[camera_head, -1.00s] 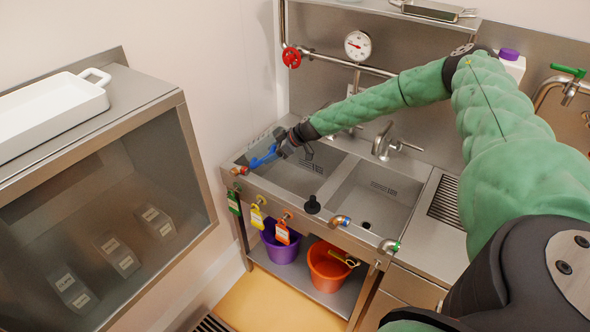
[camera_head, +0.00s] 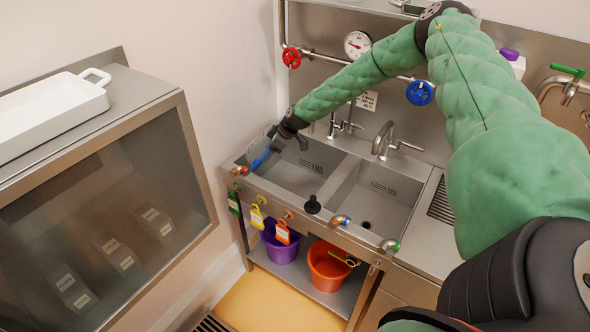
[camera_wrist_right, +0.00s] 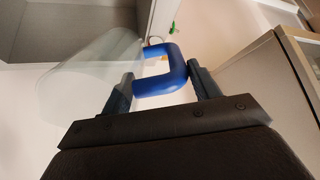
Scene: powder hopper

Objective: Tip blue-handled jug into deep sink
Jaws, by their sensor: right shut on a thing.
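The clear jug (camera_wrist_right: 85,82) with a blue handle (camera_wrist_right: 165,72) is in my right gripper (camera_wrist_right: 165,85). Its two fingers are shut on the handle in the right wrist view. In the head view the blue handle (camera_head: 261,159) and the gripper (camera_head: 276,144) are above the left end of the left sink basin (camera_head: 300,170). The clear body is faint there, and I cannot tell its exact tilt or contents. The right basin (camera_head: 375,195) lies beside the left one. My left gripper is not in view.
Taps (camera_head: 384,140) stand behind the basins. Red (camera_head: 291,58) and blue (camera_head: 420,93) valve wheels are on the back wall. Purple (camera_head: 281,243) and orange (camera_head: 328,268) buckets stand below.

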